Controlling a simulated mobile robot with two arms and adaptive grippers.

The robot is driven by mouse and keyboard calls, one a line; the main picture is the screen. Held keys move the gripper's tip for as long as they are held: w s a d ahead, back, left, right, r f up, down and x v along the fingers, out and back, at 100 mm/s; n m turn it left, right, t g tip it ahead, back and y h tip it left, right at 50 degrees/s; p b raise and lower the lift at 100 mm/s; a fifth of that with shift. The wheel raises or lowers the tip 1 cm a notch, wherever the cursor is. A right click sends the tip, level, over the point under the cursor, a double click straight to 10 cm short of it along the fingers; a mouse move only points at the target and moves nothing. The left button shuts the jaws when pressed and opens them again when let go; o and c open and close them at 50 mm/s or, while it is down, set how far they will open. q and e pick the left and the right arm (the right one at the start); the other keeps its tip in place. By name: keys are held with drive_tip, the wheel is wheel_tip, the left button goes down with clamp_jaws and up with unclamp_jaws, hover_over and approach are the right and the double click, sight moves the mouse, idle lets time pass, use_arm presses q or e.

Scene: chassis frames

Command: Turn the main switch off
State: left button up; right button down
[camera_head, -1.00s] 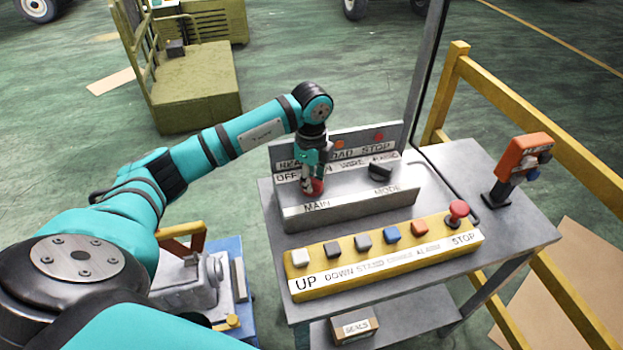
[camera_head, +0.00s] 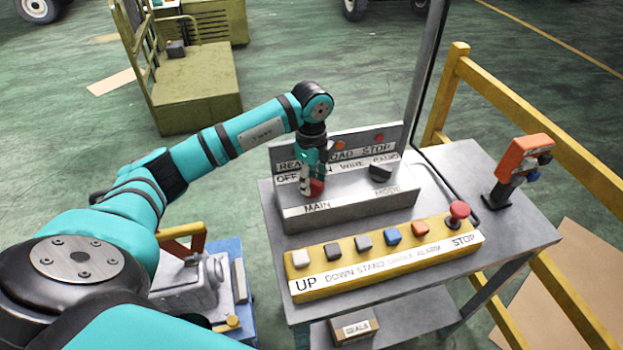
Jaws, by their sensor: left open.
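The main switch (camera_head: 317,188) is a red knob above the MAIN label on a grey control box (camera_head: 350,207). My left gripper (camera_head: 312,188) points down at it, with its fingers around or right beside the knob. The gripper is open and covers part of the knob and part of the OFF/ON lettering behind it. Whether the fingers touch the knob cannot be told. The knob's exact angle is partly hidden. My right gripper is not in view.
A black MODE knob (camera_head: 381,172) sits to the right on the same box. In front is a yellow button panel (camera_head: 350,273) with several buttons and a red STOP mushroom (camera_head: 459,211). An orange handheld tool (camera_head: 522,160) stands at the table's right. A yellow railing (camera_head: 540,125) runs behind.

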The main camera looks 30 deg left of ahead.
use_arm(q)
wheel_tip(320, 180, up, 12)
drive_tip(key=shift+f, duration=0.15)
idle(0.7)
